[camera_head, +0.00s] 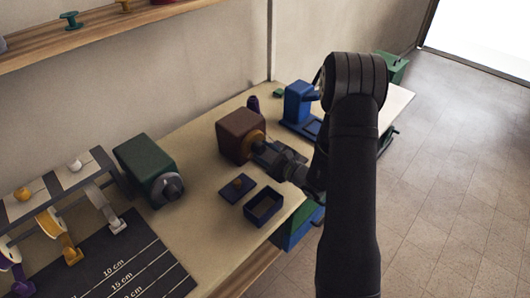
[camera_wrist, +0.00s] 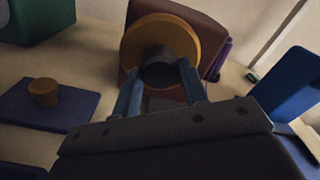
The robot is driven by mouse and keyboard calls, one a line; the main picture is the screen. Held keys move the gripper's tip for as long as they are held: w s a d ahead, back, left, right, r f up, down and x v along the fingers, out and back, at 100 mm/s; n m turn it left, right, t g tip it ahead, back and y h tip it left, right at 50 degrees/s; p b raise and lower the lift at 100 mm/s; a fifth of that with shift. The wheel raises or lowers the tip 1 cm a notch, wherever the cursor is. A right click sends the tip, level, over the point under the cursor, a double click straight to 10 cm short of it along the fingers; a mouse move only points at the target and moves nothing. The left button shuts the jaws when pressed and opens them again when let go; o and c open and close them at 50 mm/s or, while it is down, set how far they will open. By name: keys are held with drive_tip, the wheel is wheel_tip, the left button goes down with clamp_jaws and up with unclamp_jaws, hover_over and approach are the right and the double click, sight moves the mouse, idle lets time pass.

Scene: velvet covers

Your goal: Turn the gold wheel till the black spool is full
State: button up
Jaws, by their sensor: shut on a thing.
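The gold wheel (camera_wrist: 134,47) is on the front of a brown box (camera_head: 239,133) and also shows in the head view (camera_head: 258,136). A dark round knob (camera_wrist: 160,66) stands out from the wheel's face. My gripper (camera_wrist: 162,80) has a finger on each side of this knob and is shut on it; in the head view my gripper (camera_head: 267,149) reaches the wheel from the right. The fingers and knob cover the lower part of the wheel. I cannot pick out a black spool for certain in either view.
A green box (camera_head: 146,166) with a grey wheel stands to the left. A dark blue lid (camera_head: 238,188) and an open box (camera_head: 250,218) lie in front. A blue device (camera_head: 298,101) stands behind right. A ribbon rack (camera_head: 103,160) and a marked mat (camera_head: 80,265) fill the left.

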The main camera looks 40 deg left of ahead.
drive_tip(key=m, duration=0.4)
drive_tip(key=shift+m, duration=0.3)
drive_tip(key=m, duration=0.3)
drive_tip(key=shift+m, duration=0.4)
drive_tip(key=m, duration=0.4)
drive_tip(key=shift+m, duration=1.7)
drive_tip(key=shift+m, duration=0.3)
drive_tip(key=o, duration=1)
drive_tip(key=shift+c, duration=0.2)
drive_tip(key=d, duration=1.7)
drive_tip(key=shift+d, duration=0.2)
